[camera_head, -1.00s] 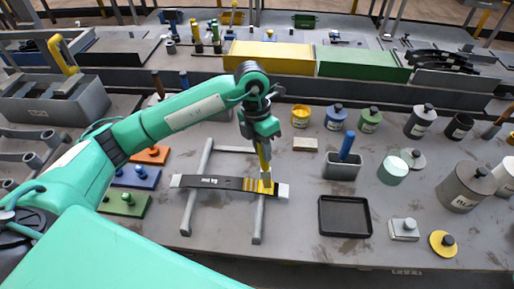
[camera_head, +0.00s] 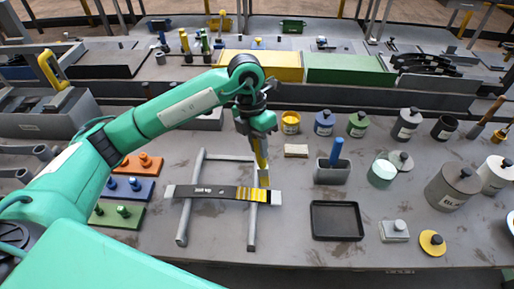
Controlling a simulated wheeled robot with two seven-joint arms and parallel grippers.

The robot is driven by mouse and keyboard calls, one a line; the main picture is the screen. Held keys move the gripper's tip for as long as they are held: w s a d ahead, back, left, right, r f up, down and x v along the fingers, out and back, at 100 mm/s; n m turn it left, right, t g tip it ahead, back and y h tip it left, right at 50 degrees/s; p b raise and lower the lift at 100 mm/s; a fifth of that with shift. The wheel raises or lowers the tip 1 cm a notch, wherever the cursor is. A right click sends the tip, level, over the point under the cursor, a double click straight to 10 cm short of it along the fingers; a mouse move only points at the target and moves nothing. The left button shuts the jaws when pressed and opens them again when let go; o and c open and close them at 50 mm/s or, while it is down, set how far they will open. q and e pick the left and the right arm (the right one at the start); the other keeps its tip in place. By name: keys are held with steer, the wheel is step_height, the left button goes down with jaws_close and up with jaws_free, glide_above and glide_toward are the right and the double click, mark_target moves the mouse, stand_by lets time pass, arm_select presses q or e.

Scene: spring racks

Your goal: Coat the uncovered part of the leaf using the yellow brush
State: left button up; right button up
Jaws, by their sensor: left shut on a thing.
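The leaf (camera_head: 210,191) is a dark, slightly curved strip with pale ends, lying across a grey two-rail stand (camera_head: 188,218). A yellow coated stretch (camera_head: 250,195) covers part of its right half; the middle and left are dark with small white lettering. My left gripper (camera_head: 260,131) is shut on the yellow brush (camera_head: 261,155), which points down with its head just behind the yellow stretch. I cannot tell whether the bristles touch the leaf. My right gripper is not in view.
A yellow paint pot (camera_head: 290,123) stands behind, with blue and green pots beside it. Right are a grey holder (camera_head: 332,172) with a blue handle, a black tray (camera_head: 336,221) and several tins. Coloured blocks (camera_head: 129,188) lie left.

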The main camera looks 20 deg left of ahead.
arm_select(q)
steer(key=shift+r, duration=0.45)
